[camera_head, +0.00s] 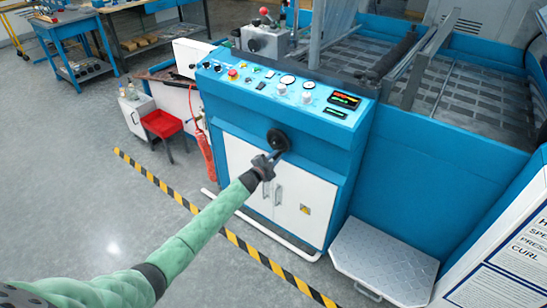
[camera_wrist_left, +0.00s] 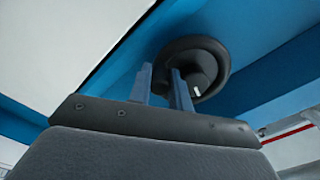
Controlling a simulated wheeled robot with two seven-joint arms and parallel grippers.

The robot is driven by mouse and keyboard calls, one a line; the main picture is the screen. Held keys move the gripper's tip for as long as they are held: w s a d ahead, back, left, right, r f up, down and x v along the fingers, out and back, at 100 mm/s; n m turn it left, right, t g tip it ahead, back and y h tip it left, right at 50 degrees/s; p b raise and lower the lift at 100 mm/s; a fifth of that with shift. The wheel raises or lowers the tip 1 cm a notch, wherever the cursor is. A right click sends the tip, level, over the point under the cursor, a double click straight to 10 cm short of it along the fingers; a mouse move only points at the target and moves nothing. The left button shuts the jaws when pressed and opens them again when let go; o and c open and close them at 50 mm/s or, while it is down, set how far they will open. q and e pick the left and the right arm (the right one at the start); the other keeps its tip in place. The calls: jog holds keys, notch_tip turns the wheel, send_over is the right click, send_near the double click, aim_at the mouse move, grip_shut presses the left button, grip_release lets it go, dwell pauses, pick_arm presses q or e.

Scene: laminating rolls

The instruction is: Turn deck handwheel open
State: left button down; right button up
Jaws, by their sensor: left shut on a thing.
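The deck handwheel (camera_head: 278,139) is a small black wheel on the front of the blue machine, below the control panel. It also shows in the left wrist view (camera_wrist_left: 213,58), with a dark hub and a small pale mark. My left gripper (camera_head: 276,153) reaches up from the lower left to the wheel's lower edge. In the left wrist view its two blue-grey fingers (camera_wrist_left: 162,84) are at the left side of the wheel, shut on part of the rim. The exact contact is partly hidden by the fingers. My right gripper is not in view.
The control panel (camera_head: 262,84) with knobs and displays is above the wheel. White cabinet doors (camera_head: 300,200) are below it. A metal step (camera_head: 385,262) stands at the right.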

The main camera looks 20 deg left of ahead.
pick_arm(q)
jog(key=shift+s+d+f, duration=0.1)
jog(key=shift+f, duration=0.05)
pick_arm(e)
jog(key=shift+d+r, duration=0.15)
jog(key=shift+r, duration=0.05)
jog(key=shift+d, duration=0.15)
pick_arm(q)
jog(key=c, duration=1.6)
grip_release()
jog(key=shift+o, duration=0.2)
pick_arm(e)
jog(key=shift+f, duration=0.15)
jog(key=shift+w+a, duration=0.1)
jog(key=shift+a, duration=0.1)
